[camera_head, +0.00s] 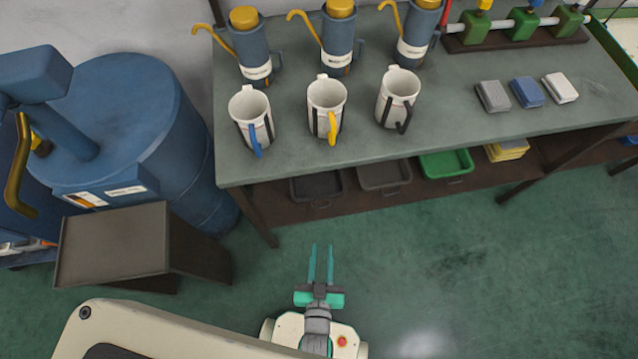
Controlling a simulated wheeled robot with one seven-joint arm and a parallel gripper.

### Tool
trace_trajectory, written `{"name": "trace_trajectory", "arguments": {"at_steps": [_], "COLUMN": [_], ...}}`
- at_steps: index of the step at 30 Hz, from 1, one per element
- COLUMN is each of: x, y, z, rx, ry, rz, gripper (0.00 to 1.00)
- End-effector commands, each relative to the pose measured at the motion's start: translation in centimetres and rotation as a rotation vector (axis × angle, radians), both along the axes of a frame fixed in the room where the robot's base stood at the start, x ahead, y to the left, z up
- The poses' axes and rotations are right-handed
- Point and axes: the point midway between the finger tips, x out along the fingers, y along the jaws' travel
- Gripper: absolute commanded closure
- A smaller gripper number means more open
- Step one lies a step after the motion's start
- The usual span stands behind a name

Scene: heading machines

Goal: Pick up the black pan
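A black pan (317,188), a shallow tray-like one, sits on the lower shelf under the workbench, near the shelf's left end. The bench top overhangs it and hides its back part. A similar dark grey-brown pan (384,176) sits just to its right, and a green pan (446,164) is further right. My gripper (321,247) has two teal fingers, parallel and apart, with nothing between them. It is over the green floor in front of the shelf, below the black pan in the picture and apart from it.
The workbench (470,135) holds several mugs, blue canisters and small blocks. Its front left leg (258,217) stands left of the pans. A dark slanted stand (110,245) and blue drum (140,140) fill the left. The floor (440,235) at right is clear.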

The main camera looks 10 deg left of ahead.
Motion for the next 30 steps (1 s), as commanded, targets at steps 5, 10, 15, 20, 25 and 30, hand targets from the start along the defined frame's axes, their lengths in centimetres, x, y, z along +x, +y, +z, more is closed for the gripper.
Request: {"name": "trace_trajectory", "arguments": {"at_steps": [5,10,15,20,25,30], "x": [5.3,10.7,15.5,18.4,19.9,21.6], "y": [3.1,6.2,9.7,12.3,13.7,14.5], "z": [-6.7,-11.8,-15.6,-17.4,-18.2,-19.0], "rx": [-0.005,-0.01,-0.016,-0.021,-0.021,-0.021], "ry": [0.022,0.046,0.07,0.087,0.094,0.094], "rz": [0.078,0.132,0.183,0.216,0.231,0.232], "gripper": [0.75,0.75,0.75,0.75,0.75,0.75]}}
